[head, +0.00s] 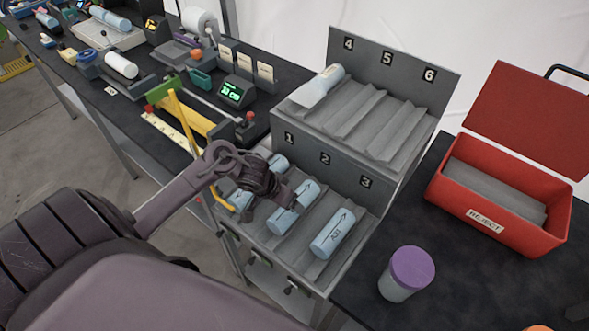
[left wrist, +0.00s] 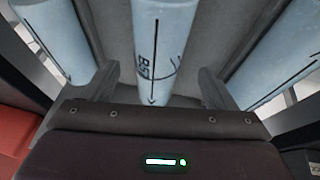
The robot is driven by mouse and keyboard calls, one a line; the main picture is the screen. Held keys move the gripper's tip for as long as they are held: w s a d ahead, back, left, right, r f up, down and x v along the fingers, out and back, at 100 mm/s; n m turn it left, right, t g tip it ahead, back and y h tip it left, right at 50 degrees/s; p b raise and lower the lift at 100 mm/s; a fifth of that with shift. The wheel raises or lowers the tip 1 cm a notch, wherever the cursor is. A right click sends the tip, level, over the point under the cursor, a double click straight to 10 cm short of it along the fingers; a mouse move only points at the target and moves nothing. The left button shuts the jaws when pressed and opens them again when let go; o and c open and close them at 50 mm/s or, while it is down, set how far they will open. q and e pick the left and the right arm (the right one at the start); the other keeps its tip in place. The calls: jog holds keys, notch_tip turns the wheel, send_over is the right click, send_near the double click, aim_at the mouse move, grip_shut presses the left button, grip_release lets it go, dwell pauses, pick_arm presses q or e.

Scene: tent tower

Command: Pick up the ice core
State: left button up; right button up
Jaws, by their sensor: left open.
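Pale blue ice cores lie in the sloped grooves of the grey rack's lower tier. One core (head: 282,221) lies in groove 2, partly hidden by my left gripper. Another core (head: 333,235), with a dark label and arrow, lies in groove 3. A core (head: 239,199) in groove 1 is partly covered by my arm. My left gripper (head: 284,205) is over the groove 2 core. In the left wrist view, its open fingers (left wrist: 156,88) stand on either side of a core (left wrist: 163,35) marked with an arrow, with gaps both sides. My right gripper is not in view.
The upper tier (head: 385,135) holds one pale core (head: 320,86) in groove 4; grooves 5 and 6 are empty. A red REJECT box (head: 500,234) with its lid open and a purple-lidded jar (head: 409,272) stand at right. A cluttered bench (head: 105,85) runs left.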

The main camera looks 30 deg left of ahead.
pick_arm(q)
jog(key=x, duration=0.3)
jog(key=shift+w+d, duration=0.2)
jog(key=shift+w, duration=0.2)
jog(key=shift+w+f, duration=0.2)
jog(key=shift+f, duration=0.25)
jog(key=c, duration=1.4)
jog(key=shift+r, duration=0.1)
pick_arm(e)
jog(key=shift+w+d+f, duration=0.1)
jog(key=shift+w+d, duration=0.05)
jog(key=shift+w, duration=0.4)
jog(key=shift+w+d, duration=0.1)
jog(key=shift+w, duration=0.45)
